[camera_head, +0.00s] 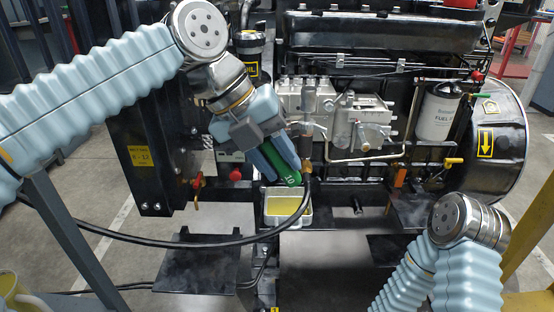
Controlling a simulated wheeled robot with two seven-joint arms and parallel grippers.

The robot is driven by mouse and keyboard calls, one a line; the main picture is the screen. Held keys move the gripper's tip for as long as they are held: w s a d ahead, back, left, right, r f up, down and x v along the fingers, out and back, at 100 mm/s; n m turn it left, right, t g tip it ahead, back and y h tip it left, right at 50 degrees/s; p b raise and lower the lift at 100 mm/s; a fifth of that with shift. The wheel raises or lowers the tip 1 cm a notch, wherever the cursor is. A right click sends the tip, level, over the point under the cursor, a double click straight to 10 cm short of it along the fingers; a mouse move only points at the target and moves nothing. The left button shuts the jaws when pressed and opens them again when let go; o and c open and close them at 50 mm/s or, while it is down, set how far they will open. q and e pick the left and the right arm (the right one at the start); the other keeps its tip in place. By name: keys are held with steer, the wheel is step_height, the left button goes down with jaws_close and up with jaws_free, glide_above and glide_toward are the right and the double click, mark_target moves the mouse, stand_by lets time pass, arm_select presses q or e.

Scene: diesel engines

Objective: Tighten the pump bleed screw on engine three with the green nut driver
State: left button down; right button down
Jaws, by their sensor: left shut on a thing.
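My left gripper (274,162) is shut on the green nut driver (289,180). The driver's green handle, with a pale "10" on it, shows beside the fingers; its tip is hard to make out. The gripper is in front of the black engine (390,60), at the lower left of the silver injection pump (368,125). A small brass-coloured fitting (308,166) shows just right of the driver; I cannot tell whether they touch. I cannot pick out the bleed screw for sure. My right arm shows at the lower right, but its gripper is out of view.
A white tray (269,222) with yellowish liquid stands below the driver. A black hose (150,241) curves across the front left. Black shelves (325,270) lie below.

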arm_select(q)
steer(key=shift+w+r+p, duration=0.15)
steer(key=shift+w+p, duration=1)
steer(key=shift+w, duration=1)
steer(key=shift+w, duration=0.35)
steer(key=shift+w+p, duration=0.85)
steer(key=shift+w, duration=0.3)
